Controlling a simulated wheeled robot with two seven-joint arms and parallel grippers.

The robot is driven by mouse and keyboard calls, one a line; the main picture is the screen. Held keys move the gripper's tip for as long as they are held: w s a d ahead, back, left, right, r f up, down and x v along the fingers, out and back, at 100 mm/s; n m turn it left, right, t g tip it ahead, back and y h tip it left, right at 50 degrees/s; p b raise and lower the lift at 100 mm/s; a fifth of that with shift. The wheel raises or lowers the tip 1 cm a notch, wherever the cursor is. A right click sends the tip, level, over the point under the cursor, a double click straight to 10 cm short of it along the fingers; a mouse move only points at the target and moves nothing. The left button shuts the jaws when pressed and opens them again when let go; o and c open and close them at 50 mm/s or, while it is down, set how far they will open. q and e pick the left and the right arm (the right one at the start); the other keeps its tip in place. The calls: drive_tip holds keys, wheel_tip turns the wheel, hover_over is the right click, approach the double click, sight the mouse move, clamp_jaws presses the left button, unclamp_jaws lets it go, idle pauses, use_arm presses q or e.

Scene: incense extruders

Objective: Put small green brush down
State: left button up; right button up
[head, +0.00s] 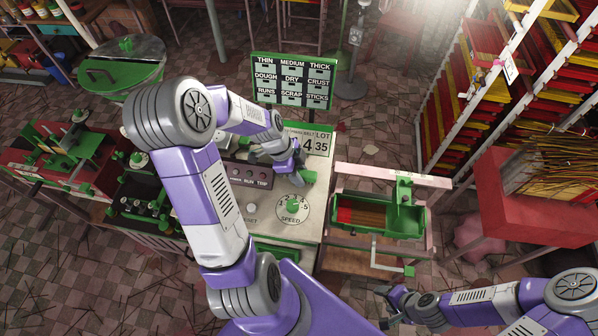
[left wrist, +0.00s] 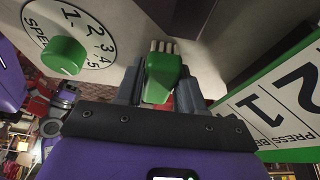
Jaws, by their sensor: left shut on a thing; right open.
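The small green brush (left wrist: 163,78) is between the fingers of my left gripper (left wrist: 162,82) in the left wrist view, with its pale bristles pointing away from the wrist. The green brush also shows there (head: 306,176), small and partly covered by the gripper. I cannot tell whether the bristles touch the panel. My right gripper (head: 392,303) is open and empty at the lower right.
A green trough (head: 378,222) with a crank is to the right.

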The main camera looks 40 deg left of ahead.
use_arm(q)
drive_tip(key=shift+f, duration=0.2)
drive_tip(key=o, duration=1.1)
drive_tip(key=shift+s+d+f, duration=0.1)
drive_tip(key=shift+s, duration=0.05)
drive_tip(key=shift+r, duration=0.5)
drive_tip(key=v, duration=1.1)
drive_tip(key=shift+a+r, duration=0.25)
drive_tip(key=shift+r, duration=0.1)
